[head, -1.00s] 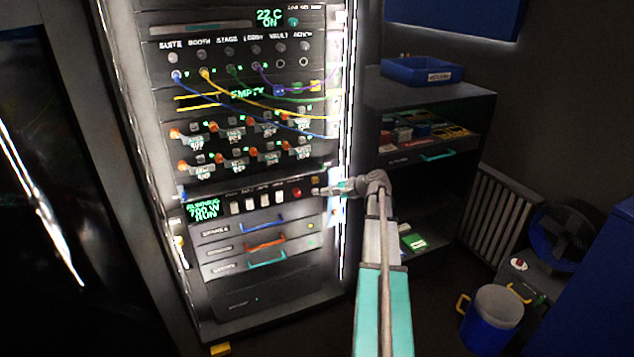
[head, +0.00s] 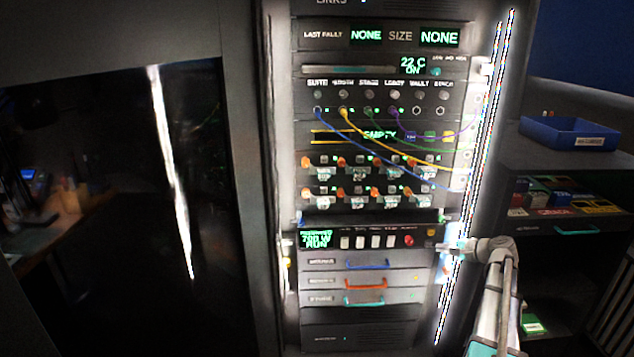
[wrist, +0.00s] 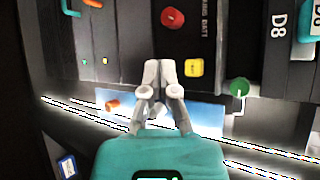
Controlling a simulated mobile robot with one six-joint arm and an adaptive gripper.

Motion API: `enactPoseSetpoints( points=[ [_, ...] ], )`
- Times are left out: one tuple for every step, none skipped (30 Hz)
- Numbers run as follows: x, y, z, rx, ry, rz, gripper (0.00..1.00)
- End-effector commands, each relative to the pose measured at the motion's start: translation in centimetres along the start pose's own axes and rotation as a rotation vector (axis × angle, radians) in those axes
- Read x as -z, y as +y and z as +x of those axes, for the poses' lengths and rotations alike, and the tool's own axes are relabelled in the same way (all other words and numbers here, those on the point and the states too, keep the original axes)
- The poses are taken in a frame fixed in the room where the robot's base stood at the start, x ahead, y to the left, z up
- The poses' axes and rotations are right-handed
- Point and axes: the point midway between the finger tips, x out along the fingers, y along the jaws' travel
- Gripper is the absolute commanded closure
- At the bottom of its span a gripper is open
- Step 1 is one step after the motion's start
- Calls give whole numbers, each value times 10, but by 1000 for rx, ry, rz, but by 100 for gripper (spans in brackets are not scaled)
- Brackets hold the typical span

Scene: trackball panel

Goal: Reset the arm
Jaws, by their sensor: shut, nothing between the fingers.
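My arm (head: 492,300) reaches in from the lower right of the head view. My gripper (head: 448,245) is at the right edge of the lit equipment rack, level with the row of white switches (head: 368,242) and to the right of the red knob (head: 408,241). In the wrist view my gripper (wrist: 160,68) has its grey fingers together with nothing between them. The red knob (wrist: 172,18) and a yellow square button (wrist: 194,67) lie just beyond and beside the fingertips. I cannot tell whether the fingers touch the panel.
Blue, yellow, green and purple cables (head: 400,150) hang across the rack's front. Drawers with blue, orange and teal handles (head: 365,283) are below the switches. A shelf with a blue tray (head: 568,133) stands at right. A dark glossy panel (head: 120,200) is at left.

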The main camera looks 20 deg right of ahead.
Motion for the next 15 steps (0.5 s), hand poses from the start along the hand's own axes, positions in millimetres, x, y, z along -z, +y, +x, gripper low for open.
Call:
enactPoseSetpoints(
  points=[
    [0, 0, 0, 0, 0, 0, 100],
    [-1, 0, 1, -2, -1, -2, 100],
    [-3, 1, 2, -5, -2, -4, 100],
    [-4, 1, 3, -9, -4, -8, 100],
    [-7, 2, 5, -14, -6, -12, 100],
    [-10, 4, 8, -24, -9, -19, 100],
    [-14, 5, 10, -32, -12, -27, 100],
    [-18, 6, 14, -42, -17, -36, 100],
    [-25, 8, 19, -58, -23, -50, 100],
    [-31, 11, 24, -73, -28, -63, 100],
    [-37, 13, 28, -88, -35, -76, 100],
    [-47, 17, 35, -112, -44, -96, 100],
    [-55, 20, 40, -130, -52, -112, 100],
    [-63, 23, 45, -150, -60, -131, 100],
    [-74, 28, 53, -178, -71, -156, 100]
  ],
)
